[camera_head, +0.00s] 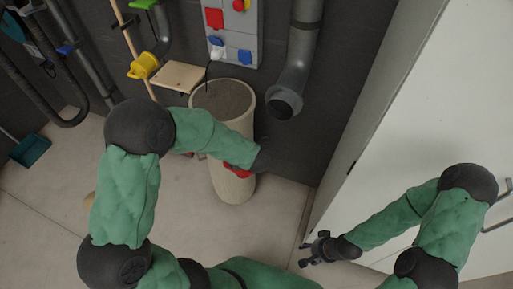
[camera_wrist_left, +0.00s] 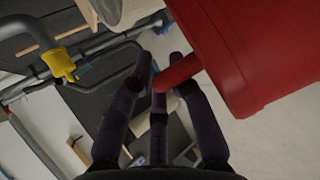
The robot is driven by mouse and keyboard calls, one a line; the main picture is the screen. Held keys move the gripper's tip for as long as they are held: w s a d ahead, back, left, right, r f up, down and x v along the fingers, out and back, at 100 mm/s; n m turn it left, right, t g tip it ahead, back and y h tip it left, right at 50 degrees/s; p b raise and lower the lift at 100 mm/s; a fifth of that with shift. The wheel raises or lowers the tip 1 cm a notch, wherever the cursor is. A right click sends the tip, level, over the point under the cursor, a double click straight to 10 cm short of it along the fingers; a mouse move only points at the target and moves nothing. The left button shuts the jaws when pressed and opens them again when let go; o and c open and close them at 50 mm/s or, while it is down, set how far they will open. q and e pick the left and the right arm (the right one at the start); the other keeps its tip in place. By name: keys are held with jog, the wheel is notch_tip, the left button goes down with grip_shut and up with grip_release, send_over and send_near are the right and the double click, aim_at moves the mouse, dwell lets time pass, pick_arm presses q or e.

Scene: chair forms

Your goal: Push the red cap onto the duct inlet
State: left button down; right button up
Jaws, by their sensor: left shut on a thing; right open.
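The red cap (camera_head: 237,171) shows in part below my left wrist in the head view, in front of the beige cylinder. In the left wrist view the cap (camera_wrist_left: 255,50) is large, with a red handle stub. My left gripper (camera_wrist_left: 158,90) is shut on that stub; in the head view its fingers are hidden. The grey duct inlet (camera_head: 285,101) is an open flared pipe end on the dark wall, above and right of the cap and apart from it. My right gripper (camera_head: 317,250) is open and empty, low near the white panel.
A beige cylinder (camera_head: 240,115) with a grey top stands behind my left arm. A wall panel (camera_head: 243,40) with red and blue fittings is above it. A yellow cap (camera_head: 143,66) covers another pipe. A white panel (camera_head: 440,90) stands right. The floor right of the cylinder is clear.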

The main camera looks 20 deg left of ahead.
pick_arm(q)
jog(key=r+n+g+p, duration=0.1)
jog(key=r+n, duration=0.1)
jog(key=s+r+n+g+p, duration=0.1)
jog(key=r+n, duration=0.1)
jog(key=shift+s+d+r+n, duration=0.1)
jog(key=shift+d+n, duration=0.1)
jog(key=shift+n, duration=0.1)
jog(key=s+d+r+n+g+p, duration=0.3)
jog(key=s+d+r+n+p, duration=0.55)
jog(key=d+n, duration=0.45)
jog(key=w+n+b, duration=0.1)
jog(key=w, duration=0.7)
jog(key=shift+w+r+h, duration=0.2)
jog(key=shift+r+h, duration=0.05)
jog(key=shift+h, duration=0.15)
jog(key=shift+a, duration=0.1)
jog(key=shift+a+r+n, duration=0.1)
jog(key=shift+n, duration=0.2)
jog(key=shift+p, duration=0.4)
jog(key=shift+w+r+p, duration=0.1)
jog(key=shift+w+p, duration=0.3)
jog(key=shift+w, duration=0.9)
dwell(0.9)
